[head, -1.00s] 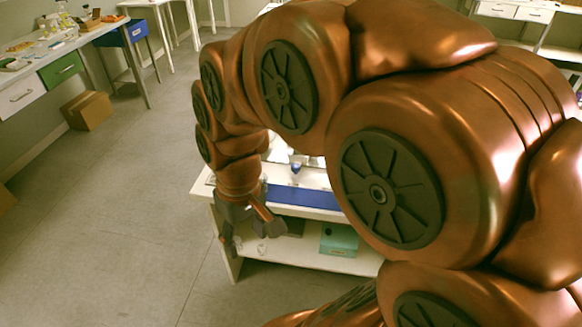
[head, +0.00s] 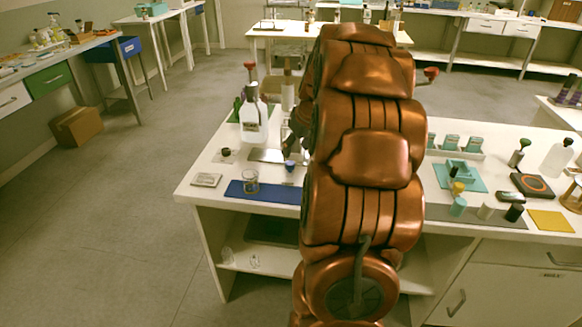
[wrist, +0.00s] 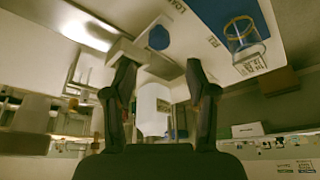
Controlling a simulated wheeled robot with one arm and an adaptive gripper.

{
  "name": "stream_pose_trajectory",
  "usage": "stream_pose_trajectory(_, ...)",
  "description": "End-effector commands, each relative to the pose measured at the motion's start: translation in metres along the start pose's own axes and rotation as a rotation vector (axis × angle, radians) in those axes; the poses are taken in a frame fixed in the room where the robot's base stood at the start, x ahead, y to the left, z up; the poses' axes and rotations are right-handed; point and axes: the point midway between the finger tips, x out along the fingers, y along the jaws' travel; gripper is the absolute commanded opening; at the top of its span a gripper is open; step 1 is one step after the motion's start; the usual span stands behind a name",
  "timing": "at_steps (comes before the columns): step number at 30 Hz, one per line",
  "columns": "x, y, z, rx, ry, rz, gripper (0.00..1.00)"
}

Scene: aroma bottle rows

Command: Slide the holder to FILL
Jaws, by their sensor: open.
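My gripper (wrist: 160,64) is open in the wrist view, its two dark fingers well apart. In the head view the arm hides most of it; a dark part shows beside the metal plate (head: 266,155). A pale block (wrist: 127,48), possibly the holder, is close to the left fingertip; I cannot tell whether they touch. A blue round piece (wrist: 158,38) lies just beyond the fingertips, and a small blue-topped item (head: 290,166) stands near the plate in the head view. Lettering shows on the white surface, too small to read surely. A white shape (wrist: 153,108) appears between the fingers, its depth unclear.
A glass beaker (head: 250,182) stands on the blue mat (head: 275,196) at the bench's front edge. A large white bottle (head: 254,118) stands behind. Several small jars and mats are to the right of my arm. A small tray (head: 206,180) lies at the left.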

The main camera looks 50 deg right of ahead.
Motion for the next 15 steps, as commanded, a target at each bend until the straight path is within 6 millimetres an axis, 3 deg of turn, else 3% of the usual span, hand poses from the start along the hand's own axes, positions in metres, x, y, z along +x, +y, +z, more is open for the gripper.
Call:
stream_pose_trajectory(7, 0.016, 0.002, 0.0, -0.001, -0.001, 0.001, 0.57)
stream_pose_trajectory(15, 0.055, 0.001, 0.0, 0.0, -0.002, 0.0, 0.57)
